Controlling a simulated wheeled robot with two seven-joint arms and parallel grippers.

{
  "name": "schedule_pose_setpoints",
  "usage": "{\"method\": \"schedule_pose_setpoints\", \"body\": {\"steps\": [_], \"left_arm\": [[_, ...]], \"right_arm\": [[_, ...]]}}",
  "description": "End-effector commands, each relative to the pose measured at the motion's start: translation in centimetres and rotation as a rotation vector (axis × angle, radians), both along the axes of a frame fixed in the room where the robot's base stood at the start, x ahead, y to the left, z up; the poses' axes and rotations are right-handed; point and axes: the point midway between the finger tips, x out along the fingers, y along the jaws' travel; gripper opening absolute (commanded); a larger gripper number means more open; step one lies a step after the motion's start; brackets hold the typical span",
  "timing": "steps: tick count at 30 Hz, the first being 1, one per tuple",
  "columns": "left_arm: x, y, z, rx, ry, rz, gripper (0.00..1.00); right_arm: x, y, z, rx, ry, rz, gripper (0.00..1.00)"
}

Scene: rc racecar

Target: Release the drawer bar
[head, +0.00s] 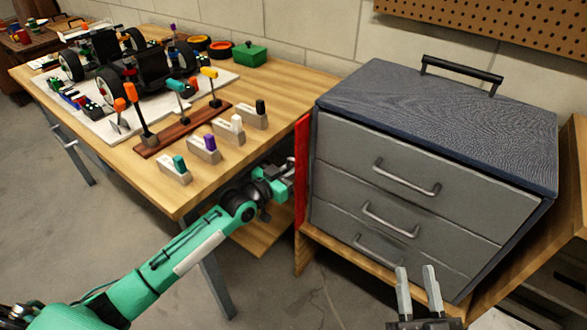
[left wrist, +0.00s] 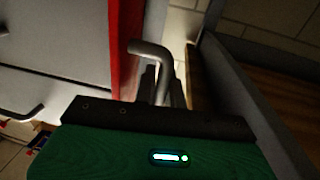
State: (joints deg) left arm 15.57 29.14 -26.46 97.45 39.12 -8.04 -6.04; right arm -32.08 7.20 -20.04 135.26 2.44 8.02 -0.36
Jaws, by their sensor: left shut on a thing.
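The drawer bar is a red upright strip (head: 302,165) along the left front edge of the grey tool chest (head: 400,190). The strip also shows in the left wrist view (left wrist: 127,60), with a grey bent handle (left wrist: 146,48) beside it. My left gripper (head: 287,178) is at the left side of the strip, and its fingers (left wrist: 160,85) are shut on that handle. The fingertips are partly hidden in both views. The chest's drawers look closed. My right gripper (head: 416,285) is open and empty in front of the lower drawers.
The wooden workbench (head: 255,150) on the left holds a toy racecar (head: 130,60), a rack of coloured-handled tools (head: 185,130), several small blocks (head: 203,148) and a green box (head: 249,54). A black carry handle (head: 462,70) tops the chest. Floor in front is clear.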

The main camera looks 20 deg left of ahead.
Motion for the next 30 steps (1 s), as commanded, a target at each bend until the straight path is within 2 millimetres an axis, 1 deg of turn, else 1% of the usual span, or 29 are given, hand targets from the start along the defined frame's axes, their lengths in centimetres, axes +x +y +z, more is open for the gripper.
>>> {"method": "schedule_pose_setpoints", "body": {"steps": [1, 2, 3, 11, 14, 17, 20, 30], "left_arm": [[0.0, -0.1, 0.1, -0.002, -0.002, -0.002, 0.13], [0.0, -0.1, 0.1, -0.002, -0.001, -0.002, 0.18], [0.0, -0.1, 0.1, -0.002, -0.001, -0.001, 0.19], [-0.1, 0.0, 0.0, 0.000, 0.000, 0.000, 0.19], [-0.5, 0.3, 0.0, 0.000, 0.001, 0.000, 0.19], [-1.5, 0.8, 0.0, 0.001, 0.003, 0.000, 0.19], [-3.0, 1.6, 0.0, 0.001, 0.003, 0.000, 0.19], [-8.5, 4.4, 0.0, 0.001, 0.003, -0.001, 0.19]], "right_arm": [[0.0, 0.0, 0.0, 0.000, 0.000, 0.000, 0.36], [0.0, 0.0, 0.0, 0.000, 0.001, 0.000, 0.36], [0.0, 0.0, 0.0, 0.000, 0.001, 0.000, 0.36], [0.0, 0.0, 0.0, 0.000, 0.001, 0.000, 0.36], [0.1, 0.0, -0.1, -0.003, 0.011, 0.002, 0.36], [-0.2, 0.5, -1.5, -0.018, 0.084, 0.014, 0.36], [-0.5, 0.9, -2.9, -0.036, 0.162, 0.029, 0.36], [-2.2, 2.2, -7.9, -0.100, 0.414, 0.079, 0.36]]}}
